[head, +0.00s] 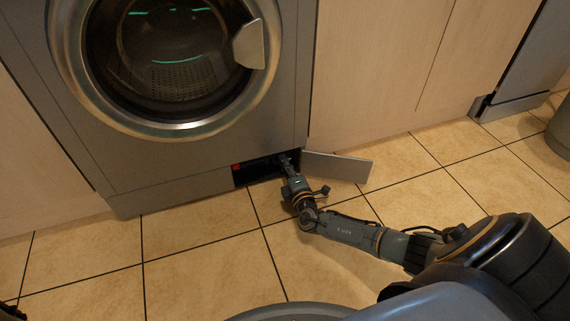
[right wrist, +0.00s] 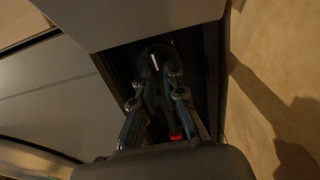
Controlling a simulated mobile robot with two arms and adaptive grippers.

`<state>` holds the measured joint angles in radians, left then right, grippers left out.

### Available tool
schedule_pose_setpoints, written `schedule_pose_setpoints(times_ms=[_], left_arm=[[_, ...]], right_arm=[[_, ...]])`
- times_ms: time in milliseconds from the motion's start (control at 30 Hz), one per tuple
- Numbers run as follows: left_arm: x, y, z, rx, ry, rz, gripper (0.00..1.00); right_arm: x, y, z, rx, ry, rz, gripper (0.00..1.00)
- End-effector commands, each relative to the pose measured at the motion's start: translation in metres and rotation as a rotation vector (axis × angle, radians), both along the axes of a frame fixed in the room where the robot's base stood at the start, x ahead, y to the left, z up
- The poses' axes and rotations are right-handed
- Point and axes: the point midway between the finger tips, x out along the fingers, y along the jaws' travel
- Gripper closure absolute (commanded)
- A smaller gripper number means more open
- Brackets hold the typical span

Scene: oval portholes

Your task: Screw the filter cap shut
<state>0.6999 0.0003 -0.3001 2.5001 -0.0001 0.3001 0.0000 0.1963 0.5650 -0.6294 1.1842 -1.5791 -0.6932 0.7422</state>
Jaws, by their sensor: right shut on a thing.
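The filter cap (right wrist: 152,51) is a dark round piece with a white mark, deep in the low opening at the washing machine's base. My right gripper (head: 286,160) reaches into this opening. In the right wrist view its fingers (right wrist: 160,84) are shut on the cap, and they partly hide it. The opening is dark, so how far the cap is screwed in cannot be told. Only a dark bit, perhaps of my left gripper (head: 10,313), shows at the bottom left corner of the head view, and its jaws cannot be made out.
The opening's grey flap (head: 338,167) stands open to the right, close beside my right gripper. A red part (head: 236,167) shows at the opening's left end. The washing machine's door (head: 175,60) is shut. The tiled floor (head: 200,255) in front is clear.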

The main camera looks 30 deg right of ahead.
Motion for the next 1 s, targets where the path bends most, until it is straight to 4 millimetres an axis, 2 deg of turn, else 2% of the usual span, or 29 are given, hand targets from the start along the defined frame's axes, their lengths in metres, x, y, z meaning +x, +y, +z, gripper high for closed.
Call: schedule_pose_setpoints(times_ms=[100,133,200,233,500,633,767,1000], left_arm=[[0.000,0.000,0.000,0.000,0.000,0.000,0.32],[0.000,0.000,0.000,0.000,0.000,0.000,0.32],[0.000,0.000,0.000,0.000,0.000,0.000,0.32],[0.000,0.000,0.000,0.000,0.000,0.000,0.32],[0.001,0.001,0.000,-0.003,0.003,-0.001,0.32],[0.001,0.000,0.000,-0.002,0.003,-0.001,0.32],[0.000,0.000,0.000,-0.002,0.002,0.000,0.32],[0.000,0.000,0.000,-0.001,0.000,0.000,0.32]], right_arm=[[0.000,0.000,-0.001,-0.001,0.001,0.000,1.00],[0.000,0.000,-0.001,-0.001,0.001,0.000,0.83],[0.000,0.000,-0.001,-0.001,0.001,0.000,0.69],[0.000,0.000,-0.001,-0.001,0.001,0.000,0.66],[-0.001,0.000,0.000,-0.001,0.001,0.000,0.66],[-0.009,0.002,-0.002,0.000,0.003,0.001,0.66],[-0.030,0.007,-0.002,0.001,0.005,0.002,0.66],[-0.080,0.019,-0.002,0.000,0.004,0.002,0.66]])
